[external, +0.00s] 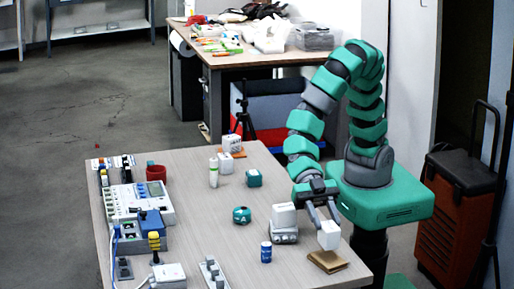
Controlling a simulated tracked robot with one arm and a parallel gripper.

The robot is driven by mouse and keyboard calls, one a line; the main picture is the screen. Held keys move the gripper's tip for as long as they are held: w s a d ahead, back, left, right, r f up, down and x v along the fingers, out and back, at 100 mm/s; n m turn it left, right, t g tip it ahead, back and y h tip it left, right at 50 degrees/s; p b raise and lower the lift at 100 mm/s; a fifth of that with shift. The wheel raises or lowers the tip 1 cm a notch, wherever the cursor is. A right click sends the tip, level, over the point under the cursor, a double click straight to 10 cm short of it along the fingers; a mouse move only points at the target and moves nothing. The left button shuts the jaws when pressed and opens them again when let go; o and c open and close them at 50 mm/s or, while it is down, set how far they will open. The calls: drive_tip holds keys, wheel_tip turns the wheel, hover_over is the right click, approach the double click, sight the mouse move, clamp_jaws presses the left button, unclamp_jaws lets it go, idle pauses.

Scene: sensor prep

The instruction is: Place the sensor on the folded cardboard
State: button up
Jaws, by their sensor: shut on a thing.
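My gripper (325,217) points down near the front right of the table. It is shut on a small white box-shaped sensor (328,236). The sensor is held just above the folded cardboard (327,262), a brown piece lying near the table's right edge. The sensor's lower edge is close to the cardboard's back edge in the picture; I cannot tell whether they touch. The far side of the sensor is hidden.
A white and grey device (284,222) stands close left of my gripper. Instruments (140,205) line the left edge of the table (190,240). The table's middle has free room.

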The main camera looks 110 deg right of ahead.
wheel_tip(320, 180, down, 4)
drive_tip(key=shift+r+b, duration=0.2)
drive_tip(key=shift+b, duration=0.65)
drive_tip(key=shift+r, duration=0.1)
drive_tip(key=o, duration=1)
drive_tip(key=shift+d+r, duration=0.1)
drive_tip(key=shift+d, duration=0.1)
drive_tip(key=p+v, duration=0.3)
drive_tip(key=v, duration=0.8)
drive_tip(key=shift+d, duration=0.3)
drive_tip(key=shift+w+r, duration=0.1)
